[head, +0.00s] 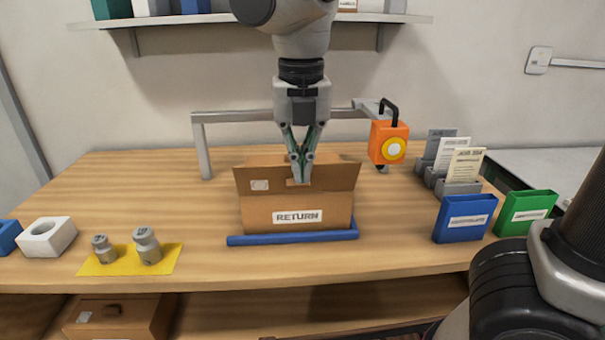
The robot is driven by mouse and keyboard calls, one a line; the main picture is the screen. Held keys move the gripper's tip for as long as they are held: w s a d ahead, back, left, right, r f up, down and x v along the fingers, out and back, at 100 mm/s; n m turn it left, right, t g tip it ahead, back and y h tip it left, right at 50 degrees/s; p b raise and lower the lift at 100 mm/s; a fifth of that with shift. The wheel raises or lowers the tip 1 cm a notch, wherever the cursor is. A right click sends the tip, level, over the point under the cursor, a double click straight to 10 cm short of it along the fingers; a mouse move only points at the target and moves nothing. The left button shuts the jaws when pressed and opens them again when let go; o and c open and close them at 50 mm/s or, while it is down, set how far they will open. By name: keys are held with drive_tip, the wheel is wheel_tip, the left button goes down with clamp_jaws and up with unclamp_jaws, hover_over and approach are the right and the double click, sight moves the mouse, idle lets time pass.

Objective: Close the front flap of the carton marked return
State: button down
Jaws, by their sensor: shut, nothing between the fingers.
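The brown carton (258,214) stands on the wooden table with a white label reading RETURN on its front. Its front flap (330,177) stands up above the front face and leans outward, with a small pale sticker at its left. My gripper (300,182) points down at the middle of the front flap, in front of or at its top edge. Its fingers are shut and empty. I cannot tell whether the fingertips touch the flap. The carton's inside and its other flaps are mostly hidden.
A blue bar (290,239) lies along the carton's front. Behind is a grey rail (235,117) with an orange box (388,143) hanging at right. Weights (147,246) stand on a yellow mat (95,266) at left. Blue (464,219) and green bins (526,213) stand at right.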

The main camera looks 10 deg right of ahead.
drive_tip(key=w+f, duration=0.4)
drive_tip(key=f, duration=0.3)
drive_tip(key=shift+f, duration=0.3)
drive_tip(key=shift+w+r, duration=0.1)
drive_tip(key=shift+w, duration=0.1)
drive_tip(key=shift+w+r+g, duration=0.1)
drive_tip(key=shift+r+g, duration=0.05)
drive_tip(key=shift+g, duration=0.35)
